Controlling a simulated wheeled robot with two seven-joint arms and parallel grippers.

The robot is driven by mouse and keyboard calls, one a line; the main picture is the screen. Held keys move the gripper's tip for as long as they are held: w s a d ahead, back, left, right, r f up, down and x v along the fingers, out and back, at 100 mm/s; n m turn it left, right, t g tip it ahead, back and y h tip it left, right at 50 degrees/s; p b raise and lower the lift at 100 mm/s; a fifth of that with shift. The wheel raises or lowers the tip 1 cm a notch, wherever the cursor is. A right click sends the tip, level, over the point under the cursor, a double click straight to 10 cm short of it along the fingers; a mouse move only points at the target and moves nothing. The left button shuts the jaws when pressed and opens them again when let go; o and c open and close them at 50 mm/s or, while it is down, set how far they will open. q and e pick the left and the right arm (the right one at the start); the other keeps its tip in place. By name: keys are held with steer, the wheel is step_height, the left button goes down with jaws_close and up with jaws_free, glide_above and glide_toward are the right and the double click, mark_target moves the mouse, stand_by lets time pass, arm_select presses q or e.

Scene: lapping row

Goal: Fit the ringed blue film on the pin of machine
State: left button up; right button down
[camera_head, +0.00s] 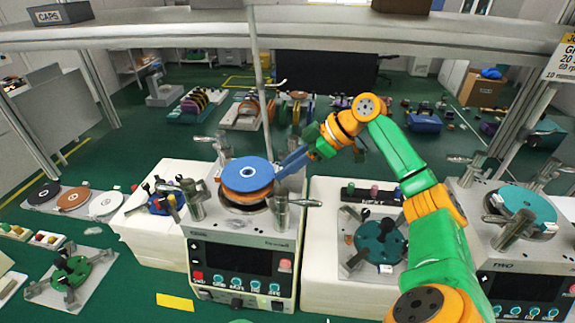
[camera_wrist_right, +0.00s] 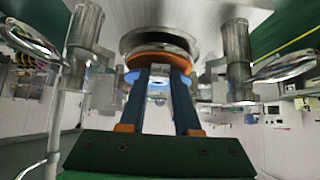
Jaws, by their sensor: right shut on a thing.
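The blue film (camera_head: 237,168) is a flat disc with a pale ring at its centre. It lies roughly level over an orange disc (camera_head: 247,189) at the top of the left machine (camera_head: 240,240). My right gripper (camera_head: 278,173) reaches in from the right and is shut on the film's near-right edge. In the right wrist view, the fingers (camera_wrist_right: 161,76) meet the blue film (camera_wrist_right: 131,77) close against the orange disc (camera_wrist_right: 158,58). The pin is hidden, so I cannot tell whether the film is on it. My left gripper is not in view.
Metal clamp posts (camera_head: 192,200) and (camera_head: 281,207) flank the discs. Black, orange (camera_head: 72,200) and white discs lie at the left. A second machine (camera_head: 525,250) carries a teal disc at the right. A shelf (camera_head: 170,28) crosses above, with a thin upright pole behind the film.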

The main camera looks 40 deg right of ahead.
steer(key=shift+p, duration=0.3)
stand_by(0.5)
steer(key=shift+f+b, duration=0.9)
steer(key=shift+f, duration=0.25)
steer(key=c, duration=0.5)
jaws_free()
steer(key=shift+c, duration=0.2)
steer(key=shift+d+r, duration=0.1)
steer(key=shift+r, duration=0.05)
steer(key=b+v, duration=0.1)
steer(key=v, duration=0.6)
